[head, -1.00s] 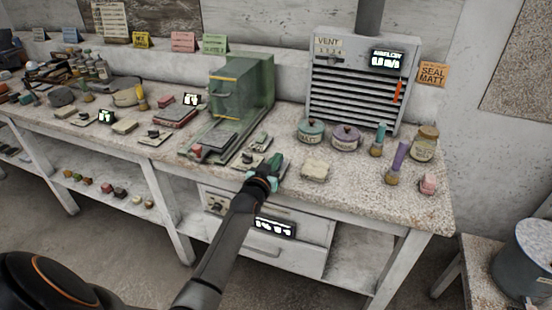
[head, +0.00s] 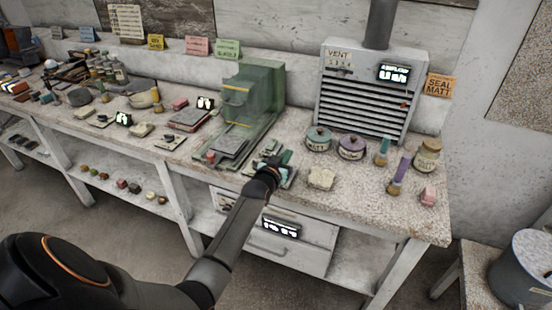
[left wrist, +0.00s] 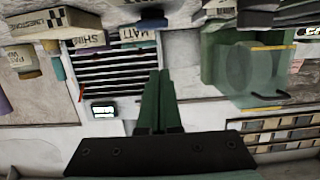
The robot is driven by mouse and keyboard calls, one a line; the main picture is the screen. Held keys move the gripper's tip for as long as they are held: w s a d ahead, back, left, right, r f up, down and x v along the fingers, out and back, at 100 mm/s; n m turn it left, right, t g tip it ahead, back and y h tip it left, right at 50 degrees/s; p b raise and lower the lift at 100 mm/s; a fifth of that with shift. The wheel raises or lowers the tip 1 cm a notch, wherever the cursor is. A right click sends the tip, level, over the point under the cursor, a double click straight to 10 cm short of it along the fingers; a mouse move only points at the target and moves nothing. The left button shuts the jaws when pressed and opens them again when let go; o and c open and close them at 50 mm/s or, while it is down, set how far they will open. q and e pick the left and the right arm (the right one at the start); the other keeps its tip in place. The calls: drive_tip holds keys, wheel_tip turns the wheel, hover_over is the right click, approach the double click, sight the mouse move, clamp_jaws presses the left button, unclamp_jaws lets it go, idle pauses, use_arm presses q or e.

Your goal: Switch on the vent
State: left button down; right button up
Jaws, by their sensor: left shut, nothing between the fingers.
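The vent (head: 372,92) is a pale box with dark slats at the back of the bench, with a pipe rising from its top. Its upper left has a VENT label (head: 338,54) with a small row of controls (head: 340,68) under it. A lit display (head: 394,73) is at its upper right; its reading is blurred. In the left wrist view, turned upside down, the vent's slats (left wrist: 112,68) and display (left wrist: 103,110) show behind the fingers. My left gripper (head: 282,160) is shut and empty, over the bench's front part, apart from the vent. It also shows in the left wrist view (left wrist: 157,75).
A green glassy box (head: 250,95) stands left of the vent. A pale block (head: 321,178) lies near the front edge. A grey bucket (head: 524,268) is at right.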

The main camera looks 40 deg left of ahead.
use_arm(q)
drive_tip(key=r+v, duration=0.1)
drive_tip(key=v, duration=0.8)
drive_tip(key=shift+r+p, duration=0.3)
drive_tip(key=shift+p, duration=0.05)
drive_tip(key=s+d+f+m+g+h, duration=0.2)
drive_tip(key=s+d+f+g+h, duration=0.1)
drive_tip(key=s+d+f, duration=0.7)
drive_tip(key=s+d+f+m+g+h, duration=0.2)
drive_tip(key=s+d+f, duration=0.8)
drive_tip(key=s, duration=0.6)
drive_tip(key=shift+m+g+h, duration=0.3)
drive_tip(key=shift+g+h, duration=0.2)
drive_tip(key=shift+h, duration=0.1)
